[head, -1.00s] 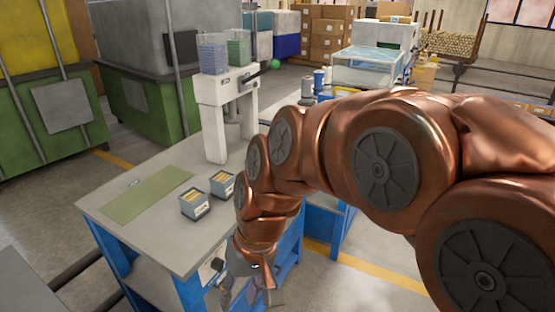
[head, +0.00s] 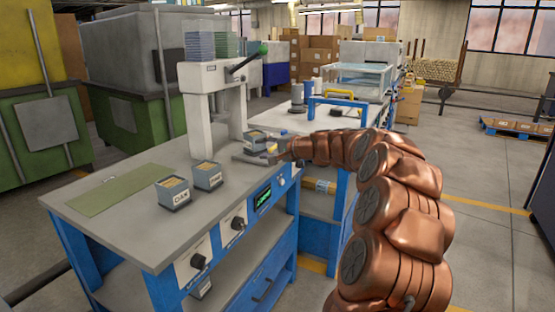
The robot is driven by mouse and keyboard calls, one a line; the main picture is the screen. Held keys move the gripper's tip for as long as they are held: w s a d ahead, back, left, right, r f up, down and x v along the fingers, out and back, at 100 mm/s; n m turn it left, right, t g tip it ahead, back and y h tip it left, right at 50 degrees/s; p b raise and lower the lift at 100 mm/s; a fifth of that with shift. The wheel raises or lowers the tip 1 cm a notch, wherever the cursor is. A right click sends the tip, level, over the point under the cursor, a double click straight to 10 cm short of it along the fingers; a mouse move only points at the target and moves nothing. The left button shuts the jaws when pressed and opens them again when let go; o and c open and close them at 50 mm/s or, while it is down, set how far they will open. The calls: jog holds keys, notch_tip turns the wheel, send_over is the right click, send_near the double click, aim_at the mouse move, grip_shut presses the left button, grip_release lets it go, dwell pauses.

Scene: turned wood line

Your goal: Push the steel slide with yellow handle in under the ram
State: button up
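A white press (head: 196,118) with a dark lever and green knob stands on the grey workbench (head: 130,222). The steel slide (head: 248,160) lies at the right side of the press base, out from under the ram. A small grey block or fixture (head: 255,138) sits on or by it. A small yellow patch (head: 284,132), probably its handle, shows at its right end. My gripper (head: 284,155) is at the right end of the slide, close to it. Whether it touches is too small to tell. My arm hides part of it, and its finger opening is unclear.
Two labelled bins, one marked OAK (head: 174,194) and another (head: 208,177), stand left of the slide. A green mat (head: 118,190) lies farther left. The bench front has knobs and a green display (head: 264,196). A second blue bench (head: 345,105) stands behind my arm.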

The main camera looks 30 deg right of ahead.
jog(key=d+f+m+t+h+b, duration=0.2)
jog(key=d+f+m+h, duration=0.1)
jog(key=d, duration=0.7)
jog(key=shift+w+a+f+p, duration=0.1)
jog(key=shift+w+a+f, duration=0.05)
jog(key=shift+w, duration=1.25)
jog(key=shift+w+a+f+p, duration=0.1)
jog(key=shift+w+p, duration=0.05)
jog(key=shift+w, duration=1.2)
jog(key=shift+w+a+f+p, duration=0.1)
jog(key=shift+w+a+f, duration=0.05)
jog(key=shift+w, duration=1.25)
grip_shut()
